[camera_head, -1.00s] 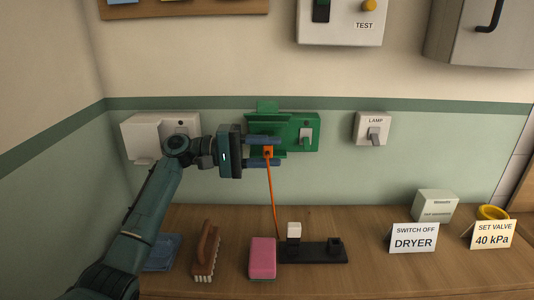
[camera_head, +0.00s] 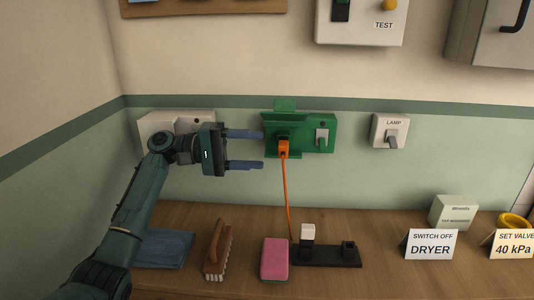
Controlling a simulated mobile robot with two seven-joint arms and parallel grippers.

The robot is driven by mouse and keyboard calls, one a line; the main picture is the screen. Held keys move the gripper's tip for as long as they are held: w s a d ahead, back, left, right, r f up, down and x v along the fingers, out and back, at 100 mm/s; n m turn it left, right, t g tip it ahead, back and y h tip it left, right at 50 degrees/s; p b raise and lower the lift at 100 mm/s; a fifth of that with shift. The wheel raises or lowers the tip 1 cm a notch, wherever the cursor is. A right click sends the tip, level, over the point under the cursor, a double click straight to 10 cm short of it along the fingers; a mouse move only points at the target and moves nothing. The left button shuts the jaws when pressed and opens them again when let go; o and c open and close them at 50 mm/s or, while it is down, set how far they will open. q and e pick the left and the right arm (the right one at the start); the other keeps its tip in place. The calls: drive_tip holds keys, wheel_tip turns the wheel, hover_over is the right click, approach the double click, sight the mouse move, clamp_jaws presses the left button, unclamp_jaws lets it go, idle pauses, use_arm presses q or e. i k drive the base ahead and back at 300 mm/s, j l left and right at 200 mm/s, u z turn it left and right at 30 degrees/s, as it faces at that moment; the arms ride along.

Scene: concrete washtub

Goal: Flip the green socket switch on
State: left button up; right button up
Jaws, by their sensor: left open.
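The green socket (camera_head: 311,146) is on the wall, with its cover flap (camera_head: 285,105) raised. Its grey-green switch (camera_head: 321,138) is a rocker on the right side; I cannot tell which way it is set. An orange plug (camera_head: 283,149) sits in the socket's left part, and its orange cord (camera_head: 287,196) runs down to the counter. My left gripper (camera_head: 263,149) is open and empty, just left of the plug, with its fingers pointing right and apart from it. My right gripper is not in view.
A white socket (camera_head: 160,124) is on the wall behind my left arm. A lamp switch (camera_head: 391,138) is to the right. On the counter (camera_head: 390,276) are a brush (camera_head: 217,249), a pink sponge (camera_head: 275,259), a black strip (camera_head: 325,256), a blue cloth (camera_head: 165,249) and label cards (camera_head: 431,244).

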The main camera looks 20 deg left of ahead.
sight(322, 145)
drive_tip(key=k+l, duration=0.1)
drive_tip(key=l, duration=0.25)
drive_tip(key=k+l, duration=0.15)
drive_tip(key=l, duration=0.15)
drive_tip(key=k+l, duration=0.1)
drive_tip(key=l, duration=0.25)
drive_tip(key=k+l, duration=0.1)
drive_tip(key=l, duration=0.2)
